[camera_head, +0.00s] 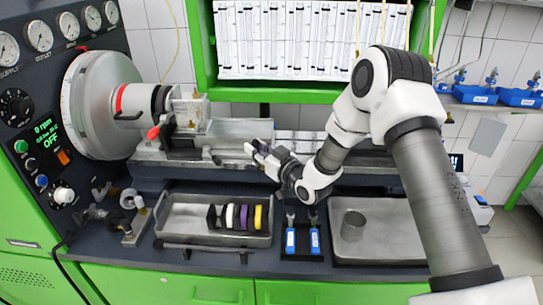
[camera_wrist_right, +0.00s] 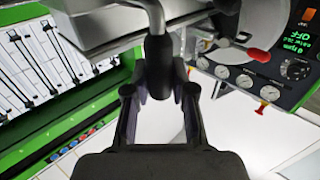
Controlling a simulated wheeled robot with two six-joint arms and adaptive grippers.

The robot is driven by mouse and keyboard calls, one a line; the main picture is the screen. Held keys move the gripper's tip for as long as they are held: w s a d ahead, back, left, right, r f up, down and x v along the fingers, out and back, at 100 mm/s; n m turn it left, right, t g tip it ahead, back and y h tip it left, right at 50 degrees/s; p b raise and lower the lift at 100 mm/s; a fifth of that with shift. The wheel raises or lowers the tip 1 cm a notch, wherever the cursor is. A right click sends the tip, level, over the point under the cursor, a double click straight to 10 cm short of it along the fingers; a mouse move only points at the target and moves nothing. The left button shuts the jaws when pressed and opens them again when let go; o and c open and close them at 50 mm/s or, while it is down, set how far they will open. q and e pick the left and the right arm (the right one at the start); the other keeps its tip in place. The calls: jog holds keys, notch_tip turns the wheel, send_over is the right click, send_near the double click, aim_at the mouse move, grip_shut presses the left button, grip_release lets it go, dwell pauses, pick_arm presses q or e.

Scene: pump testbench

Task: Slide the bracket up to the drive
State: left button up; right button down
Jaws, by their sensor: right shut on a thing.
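The drive (camera_head: 100,97) is the large pale drum at the left, with a red ring and dark shaft end pointing right. The bracket (camera_head: 188,110), a block with a clear, pale upper part, stands upright on the rail just right of the shaft end. I cannot tell whether they touch. My right gripper (camera_head: 256,152) is at the front of the rail, right of the bracket. In the wrist view its fingers (camera_wrist_right: 160,90) are shut around a dark handle grip (camera_wrist_right: 159,65) on a grey rod. How the handle joins the bracket is unclear. My left gripper is not in view.
A red-knobbed lever (camera_head: 153,132) stands at the rail's left end. In front lie a tray (camera_head: 180,222) with several coloured discs, blue-handled tools (camera_head: 302,240) and a tray (camera_head: 385,240) with a metal cup. Gauges and a control panel (camera_head: 40,125) are at the left.

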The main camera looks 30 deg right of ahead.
jog(key=c, duration=1.2)
grip_release()
jog(key=shift+o, duration=1.3)
jog(key=shift+w+a+f, duration=0.1)
jog(key=shift+w+f, duration=0.05)
jog(key=shift+w, duration=0.05)
jog(key=shift+w+f, duration=0.15)
jog(key=shift+w, duration=0.05)
jog(key=shift+s, duration=0.45)
jog(key=v, duration=1.1)
jog(key=shift+d, duration=0.25)
